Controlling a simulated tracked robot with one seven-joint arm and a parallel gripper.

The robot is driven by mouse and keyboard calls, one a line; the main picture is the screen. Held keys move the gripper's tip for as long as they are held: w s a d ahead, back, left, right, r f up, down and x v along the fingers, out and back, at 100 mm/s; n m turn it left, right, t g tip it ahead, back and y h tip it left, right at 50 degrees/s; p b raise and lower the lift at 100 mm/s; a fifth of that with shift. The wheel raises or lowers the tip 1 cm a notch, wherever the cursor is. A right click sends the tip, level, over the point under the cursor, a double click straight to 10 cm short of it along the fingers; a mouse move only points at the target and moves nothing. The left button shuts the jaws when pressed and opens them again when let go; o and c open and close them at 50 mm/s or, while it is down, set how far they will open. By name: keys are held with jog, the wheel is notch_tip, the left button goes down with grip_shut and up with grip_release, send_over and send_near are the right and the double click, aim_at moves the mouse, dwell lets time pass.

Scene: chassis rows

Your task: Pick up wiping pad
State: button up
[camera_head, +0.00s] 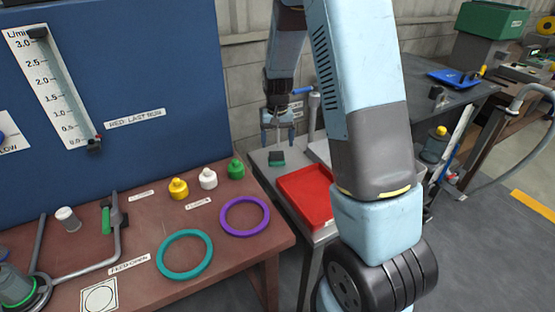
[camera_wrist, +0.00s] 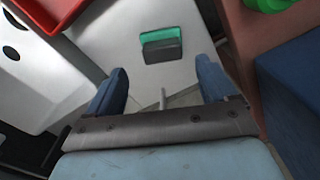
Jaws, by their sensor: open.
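The wiping pad (camera_head: 277,158) is a small green pad with a dark grey block on top. It lies on a light grey table behind the red tray. It also shows in the wrist view (camera_wrist: 161,45), ahead of the fingertips and roughly between their lines. My gripper (camera_head: 277,133) has blue fingers and hangs above the pad in the head view. In the wrist view its two fingers (camera_wrist: 162,75) are spread apart with nothing between them. The pad is apart from both fingers.
A red tray (camera_head: 306,196) sits on the grey table (camera_head: 262,158) to the right of the pad. A brown bench (camera_head: 140,215) with purple (camera_head: 245,215) and teal (camera_head: 184,254) rings stands at left, under a blue panel (camera_head: 180,70). A tap pipe (camera_head: 314,110) rises behind the tray.

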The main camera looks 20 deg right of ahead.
aim_at(276, 152)
jog(key=shift+s+a+f, duration=0.1)
jog(key=shift+a+f, duration=0.05)
jog(key=shift+f, duration=1.25)
jog(key=shift+a+f, duration=0.1)
jog(key=shift+f, duration=1.3)
jog(key=c, duration=1.1)
jog(key=shift+r, duration=0.15)
